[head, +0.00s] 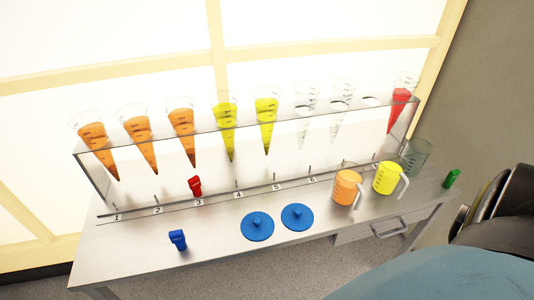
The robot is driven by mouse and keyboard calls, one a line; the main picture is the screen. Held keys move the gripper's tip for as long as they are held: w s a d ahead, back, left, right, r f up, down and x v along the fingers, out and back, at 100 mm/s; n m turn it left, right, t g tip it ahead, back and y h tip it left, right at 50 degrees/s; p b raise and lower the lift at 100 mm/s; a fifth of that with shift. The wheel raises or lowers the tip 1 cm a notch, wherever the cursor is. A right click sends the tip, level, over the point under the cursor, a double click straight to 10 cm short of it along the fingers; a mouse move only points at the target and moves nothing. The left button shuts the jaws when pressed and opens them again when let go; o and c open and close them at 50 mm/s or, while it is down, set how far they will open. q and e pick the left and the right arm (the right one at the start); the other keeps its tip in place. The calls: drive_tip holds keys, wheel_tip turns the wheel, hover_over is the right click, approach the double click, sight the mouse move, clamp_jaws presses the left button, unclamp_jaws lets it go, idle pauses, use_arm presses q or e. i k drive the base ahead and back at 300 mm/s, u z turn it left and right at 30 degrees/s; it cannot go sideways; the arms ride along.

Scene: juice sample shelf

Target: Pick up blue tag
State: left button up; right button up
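The blue tag (178,240) is small and stands on the grey table (130,262) near its front left edge, in front of the numbered strip around numbers 2 and 3. Nothing touches it. Neither my left nor my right gripper can be made out in the head view.
A clear rack (85,178) holds orange, yellow, clear and red cones. A red tag (195,187) is by number 3. Two blue discs (257,227) lie right of the blue tag. Orange (346,187) and yellow (385,178) jugs and a green tag (452,179) are farther right.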

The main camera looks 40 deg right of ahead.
sight(178, 238)
drive_tip(key=z, duration=3.4)
drive_tip(key=k, duration=1.6)
drive_tip(key=u, duration=2.55)
drive_tip(key=i, duration=0.5)
drive_tip(key=z, duration=0.05)
